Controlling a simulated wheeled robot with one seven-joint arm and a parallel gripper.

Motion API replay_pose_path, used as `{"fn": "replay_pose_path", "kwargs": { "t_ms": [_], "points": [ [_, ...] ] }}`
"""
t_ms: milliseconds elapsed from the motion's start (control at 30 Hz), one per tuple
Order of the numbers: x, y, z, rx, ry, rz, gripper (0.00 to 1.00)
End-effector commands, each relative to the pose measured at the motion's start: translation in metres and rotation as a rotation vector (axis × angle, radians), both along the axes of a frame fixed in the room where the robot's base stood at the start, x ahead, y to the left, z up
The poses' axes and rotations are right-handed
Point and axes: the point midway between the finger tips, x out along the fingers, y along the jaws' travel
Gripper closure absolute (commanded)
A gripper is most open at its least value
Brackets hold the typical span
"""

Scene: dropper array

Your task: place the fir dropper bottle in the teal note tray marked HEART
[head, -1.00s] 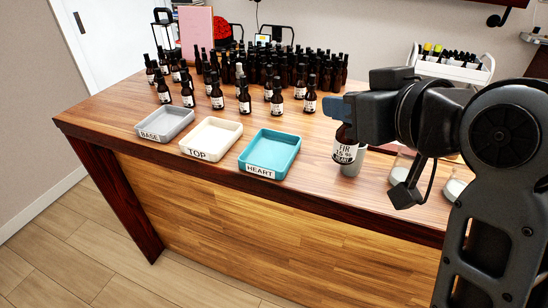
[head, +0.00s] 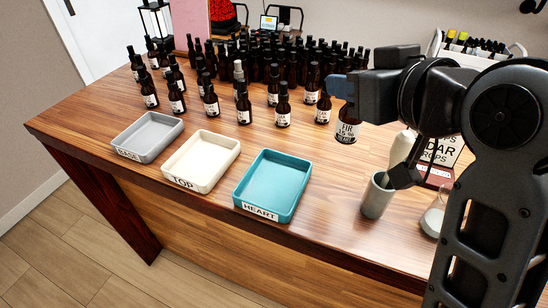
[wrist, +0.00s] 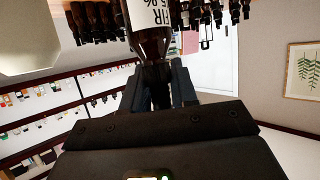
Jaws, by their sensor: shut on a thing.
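The fir dropper bottle (head: 347,126) is dark amber with a white label reading FIR. My gripper (head: 343,88) is shut on its top and holds it upright, to the right of the teal tray. In the wrist view the bottle (wrist: 150,40) hangs between the two fingers of my gripper (wrist: 158,88). The teal note tray marked HEART (head: 273,186) lies empty near the front edge of the counter, left of the bottle and nearer the front.
An empty cream tray marked TOP (head: 202,160) and a grey tray marked BASE (head: 148,136) stand left of the teal one. Several dark bottles (head: 283,106) crowd behind. A grey-green cup (head: 376,196) and a printed card (head: 440,160) stand at the right.

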Motion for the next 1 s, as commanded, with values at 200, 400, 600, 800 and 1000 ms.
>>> {"fn": "replay_pose_path", "kwargs": {
  "t_ms": [200,400,600,800,1000],
  "points": [
    [-0.004,0.043,-0.026,-0.003,0.004,0.008,1.0],
    [-0.006,0.083,-0.05,-0.002,0.003,0.007,1.0],
    [-0.008,0.108,-0.064,-0.001,0.001,0.004,1.0],
    [-0.008,0.111,-0.08,-0.002,0.004,0.002,1.0],
    [-0.008,0.111,-0.104,-0.001,0.002,0.002,1.0]
  ]
}}
